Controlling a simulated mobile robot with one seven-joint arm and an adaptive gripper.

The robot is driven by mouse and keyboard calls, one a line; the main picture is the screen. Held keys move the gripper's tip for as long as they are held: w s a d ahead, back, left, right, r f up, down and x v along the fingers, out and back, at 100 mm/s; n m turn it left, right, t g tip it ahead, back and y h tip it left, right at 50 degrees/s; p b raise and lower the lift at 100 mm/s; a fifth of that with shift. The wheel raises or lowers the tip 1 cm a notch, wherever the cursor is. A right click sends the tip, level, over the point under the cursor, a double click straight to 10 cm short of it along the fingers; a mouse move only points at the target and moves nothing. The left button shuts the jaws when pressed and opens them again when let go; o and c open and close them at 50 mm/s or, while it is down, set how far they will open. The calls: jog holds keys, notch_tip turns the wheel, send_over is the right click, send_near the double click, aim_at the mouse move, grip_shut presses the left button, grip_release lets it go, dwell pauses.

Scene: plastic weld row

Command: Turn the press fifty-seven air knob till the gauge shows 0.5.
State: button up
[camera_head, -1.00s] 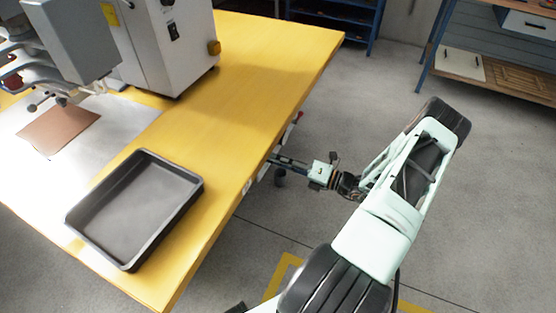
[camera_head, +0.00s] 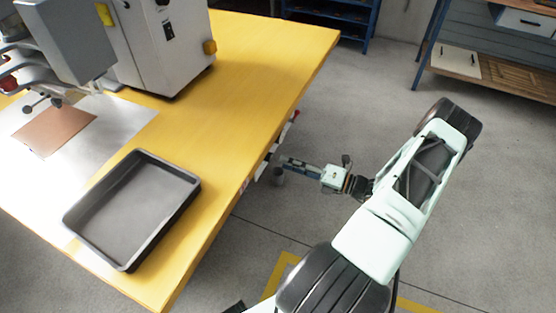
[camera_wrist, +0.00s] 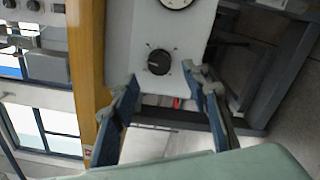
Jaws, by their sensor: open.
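In the wrist view, a black round knob (camera_wrist: 159,62) with a ring of marks sits on a pale grey panel (camera_wrist: 190,40). A white round gauge (camera_wrist: 176,2) is cut by the top edge, so its reading cannot be made out. My gripper (camera_wrist: 161,76) is open and empty. Its two blue-grey fingers appear on either side of the knob's lower part, apart from it; the depth between them is unclear. In the head view my gripper (camera_head: 284,166) points left at the table's right edge, and the knob and gauge face cannot be made out.
A yellow-topped table (camera_head: 260,75) carries a dark empty tray (camera_head: 125,215) and a grey press machine (camera_head: 165,50). Dark metal frame bars (camera_wrist: 275,85) stand right of the panel in the wrist view. The floor right of the table is open around my arm.

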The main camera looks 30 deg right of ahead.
jog(key=v, duration=0.7)
dwell(0.4)
